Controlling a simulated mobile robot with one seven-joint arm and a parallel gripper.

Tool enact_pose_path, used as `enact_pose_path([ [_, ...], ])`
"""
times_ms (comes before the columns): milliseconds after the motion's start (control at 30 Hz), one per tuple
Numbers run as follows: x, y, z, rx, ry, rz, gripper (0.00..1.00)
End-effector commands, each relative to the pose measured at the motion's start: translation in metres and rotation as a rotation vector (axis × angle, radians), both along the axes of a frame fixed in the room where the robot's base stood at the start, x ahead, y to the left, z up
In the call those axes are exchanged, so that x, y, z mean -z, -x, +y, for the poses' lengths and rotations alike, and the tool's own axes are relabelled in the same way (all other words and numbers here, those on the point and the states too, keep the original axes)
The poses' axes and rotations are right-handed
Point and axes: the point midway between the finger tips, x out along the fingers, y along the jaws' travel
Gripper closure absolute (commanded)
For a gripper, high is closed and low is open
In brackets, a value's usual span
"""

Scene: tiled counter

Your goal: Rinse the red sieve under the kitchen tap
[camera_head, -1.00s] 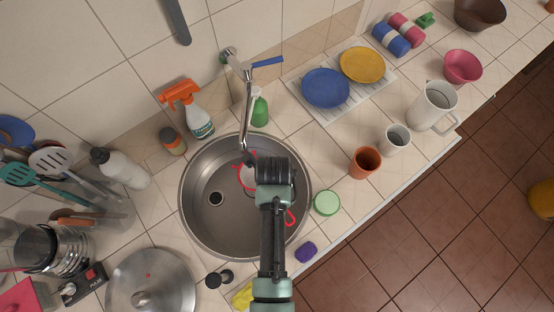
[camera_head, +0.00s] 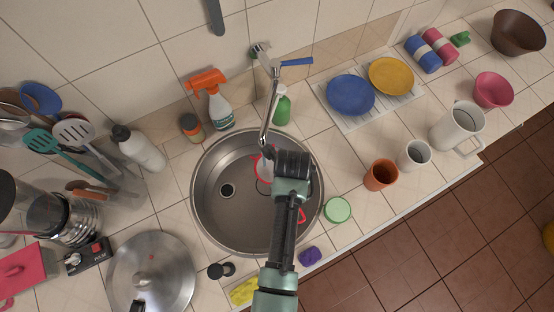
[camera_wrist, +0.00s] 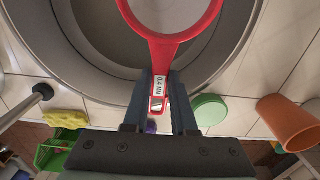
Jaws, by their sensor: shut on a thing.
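My gripper (camera_wrist: 160,100) is shut on the handle of the red sieve (camera_wrist: 167,36), which carries a label. The sieve's round red rim and pale mesh extend over the steel sink (camera_head: 207,215). In the head view, my wrist hides much of the sieve; part of its red rim (camera_head: 258,184) shows left of my gripper, and a bit of red handle shows to the right. The kitchen tap (camera_head: 269,95) has its spout end close above the sieve. Its blue lever (camera_head: 297,62) points right. I cannot tell whether water runs.
A spray bottle (camera_head: 219,112) and green bottle (camera_head: 282,108) stand behind the sink. A green round tub (camera_head: 337,210), orange cup (camera_head: 381,175) and purple sponge (camera_head: 310,256) are at its right.

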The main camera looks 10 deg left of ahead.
Motion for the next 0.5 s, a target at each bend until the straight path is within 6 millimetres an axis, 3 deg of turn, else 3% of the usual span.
enact_pose_path([
  [500, -0.001, 0.001, -0.042, 0.002, 0.001, -0.001, 1.0],
])
